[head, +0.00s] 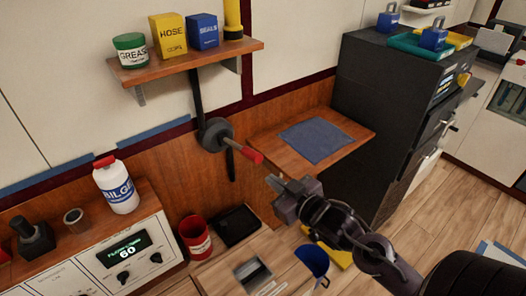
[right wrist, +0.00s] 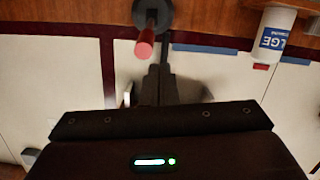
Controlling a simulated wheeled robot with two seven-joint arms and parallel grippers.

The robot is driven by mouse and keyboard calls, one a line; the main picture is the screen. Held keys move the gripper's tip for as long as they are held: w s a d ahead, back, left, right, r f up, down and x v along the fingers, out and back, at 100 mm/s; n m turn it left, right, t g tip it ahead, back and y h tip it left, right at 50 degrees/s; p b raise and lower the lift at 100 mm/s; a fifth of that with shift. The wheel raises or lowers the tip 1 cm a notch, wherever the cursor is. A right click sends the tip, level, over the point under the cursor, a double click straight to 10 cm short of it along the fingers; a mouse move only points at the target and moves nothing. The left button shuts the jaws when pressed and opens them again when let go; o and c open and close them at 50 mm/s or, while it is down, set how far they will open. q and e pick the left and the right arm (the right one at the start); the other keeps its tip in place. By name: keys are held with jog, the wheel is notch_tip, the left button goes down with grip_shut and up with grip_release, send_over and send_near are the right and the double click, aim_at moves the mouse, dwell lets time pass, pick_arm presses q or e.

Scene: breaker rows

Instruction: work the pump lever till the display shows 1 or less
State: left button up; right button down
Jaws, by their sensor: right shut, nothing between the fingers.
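The pump lever (head: 250,153) has a red grip on a short rod from a round grey hub (head: 214,134) on the wood-panelled wall. In the right wrist view the red grip (right wrist: 144,46) is near the top, pointing toward the camera. My right gripper (head: 274,184) is shut and empty, a little below and to the right of the red grip, apparently apart from it. The display (head: 124,250) on the white panel at lower left reads 60 in green. My left gripper is not in view.
A shelf (head: 190,62) with a green can and boxes is above the lever. A wooden ledge with a blue cloth (head: 316,140) is to the right, beside a dark cabinet (head: 385,100). A white bottle (head: 117,188) stands left; a red can (head: 195,238) is below.

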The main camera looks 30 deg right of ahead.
notch_tip(320, 180, up, 11)
jog(key=w+g+h+p, duration=0.1)
jog(key=w+g+p, duration=0.2)
jog(key=p, duration=0.7)
jog(key=shift+d+p, duration=0.2)
jog(key=shift+p, duration=0.1)
jog(key=p, duration=0.2)
send_over(255, 155)
jog(key=w, duration=0.1)
jog(key=f, duration=0.5)
jog(key=shift+a, duration=0.35)
jog(key=shift+s+d+f+p, duration=0.15)
jog(key=shift+s+f, duration=0.05)
jog(key=shift+f, duration=0.4)
jog(key=shift+s+d+f+p, duration=0.15)
jog(key=shift+s+f, duration=0.05)
jog(key=shift+f, duration=0.35)
jog(key=shift+s+d+f, duration=0.15)
jog(key=shift+s+f, duration=0.05)
jog(key=shift+f, duration=0.35)
jog(key=shift+f, duration=0.1)
